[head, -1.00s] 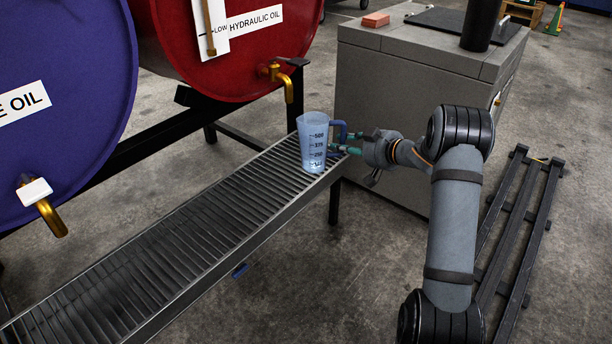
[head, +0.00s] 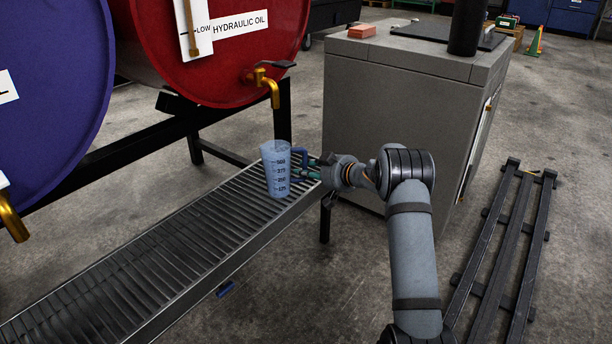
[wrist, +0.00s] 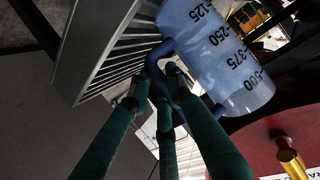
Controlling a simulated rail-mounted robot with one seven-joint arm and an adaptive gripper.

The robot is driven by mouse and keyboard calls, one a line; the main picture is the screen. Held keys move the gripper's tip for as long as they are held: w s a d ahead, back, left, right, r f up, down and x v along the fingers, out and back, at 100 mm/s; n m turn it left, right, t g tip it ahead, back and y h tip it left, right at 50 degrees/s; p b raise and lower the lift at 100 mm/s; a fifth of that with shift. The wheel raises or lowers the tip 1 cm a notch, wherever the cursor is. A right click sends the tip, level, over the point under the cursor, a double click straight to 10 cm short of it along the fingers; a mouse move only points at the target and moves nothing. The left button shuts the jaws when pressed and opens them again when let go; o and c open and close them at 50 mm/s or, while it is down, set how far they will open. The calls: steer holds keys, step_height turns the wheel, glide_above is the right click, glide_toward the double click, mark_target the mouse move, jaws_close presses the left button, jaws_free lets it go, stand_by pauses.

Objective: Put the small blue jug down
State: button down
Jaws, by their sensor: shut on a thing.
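The small blue jug (head: 277,170) is translucent with dark volume marks and a blue handle. It is upright at the right end of the slatted drip tray (head: 165,262), below the brass tap of the red drum. My gripper (head: 308,168) comes from the right and is shut on the jug's handle. In the wrist view the jug (wrist: 215,55) shows upside down at the upper right, with my green fingers (wrist: 160,85) at its handle. The jug's base appears at or just above the slats; I cannot tell whether it touches.
The red hydraulic oil drum (head: 215,60) with its brass tap (head: 272,88) stands behind the tray. A blue drum (head: 50,100) is at the left. A grey cabinet (head: 395,120) with an orange brick (head: 361,31) on top stands behind my arm. Black rails (head: 500,255) lie on the floor at right.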

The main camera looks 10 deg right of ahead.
steer(key=c, duration=1.6)
jaws_free()
steer(key=shift+r, duration=0.1)
steer(key=p+v, duration=0.5)
steer(key=v, duration=0.7)
